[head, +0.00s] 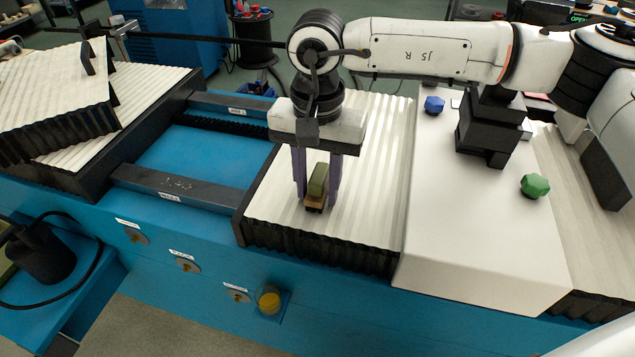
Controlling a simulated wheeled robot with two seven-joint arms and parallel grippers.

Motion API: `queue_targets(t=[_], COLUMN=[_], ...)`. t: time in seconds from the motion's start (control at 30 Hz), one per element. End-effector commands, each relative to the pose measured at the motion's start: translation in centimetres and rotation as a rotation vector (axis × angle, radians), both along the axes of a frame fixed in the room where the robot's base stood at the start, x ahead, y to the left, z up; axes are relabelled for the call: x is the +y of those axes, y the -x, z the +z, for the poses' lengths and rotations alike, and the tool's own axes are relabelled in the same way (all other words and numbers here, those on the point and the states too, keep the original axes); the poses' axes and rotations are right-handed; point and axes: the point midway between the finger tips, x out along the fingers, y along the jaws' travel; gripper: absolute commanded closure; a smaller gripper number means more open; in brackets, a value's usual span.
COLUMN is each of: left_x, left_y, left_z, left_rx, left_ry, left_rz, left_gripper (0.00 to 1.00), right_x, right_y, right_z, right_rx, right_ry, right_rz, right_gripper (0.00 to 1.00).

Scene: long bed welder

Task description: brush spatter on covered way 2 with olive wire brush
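The olive wire brush (318,181) is upright between the purple fingers of my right gripper (317,184), which is shut on it. Its brown lower part is down at the white ribbed cover (262,200) in the middle of the bed. I cannot tell whether the bristles touch the cover. No spatter can be made out on this cover from here. Another ribbed cover (155,85) lies at the left, with a tilted ribbed piece on it. I cannot read which cover is way 2. My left gripper is not in view.
A white carriage (470,230) with a blue knob (434,104), a green knob (534,185) and a black block (490,130) stands right of the brush. Dark rails (185,190) cross the blue bed.

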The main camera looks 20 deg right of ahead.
Motion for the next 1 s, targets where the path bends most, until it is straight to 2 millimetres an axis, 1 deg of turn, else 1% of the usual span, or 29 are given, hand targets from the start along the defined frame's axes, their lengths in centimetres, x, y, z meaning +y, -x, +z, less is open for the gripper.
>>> queue_targets(t=[0.37, 1.0], left_x=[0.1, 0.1], left_y=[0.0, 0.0], left_z=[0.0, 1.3], left_rx=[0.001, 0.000], left_ry=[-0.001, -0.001], left_rz=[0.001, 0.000], left_gripper=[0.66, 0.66], right_x=[0.0, 0.0], right_y=[0.0, 0.0], right_z=[0.1, 2.4], right_rx=[0.000, -0.001], right_ry=[0.000, -0.001], right_rz=[0.000, 0.000], right_gripper=[0.68, 0.68])
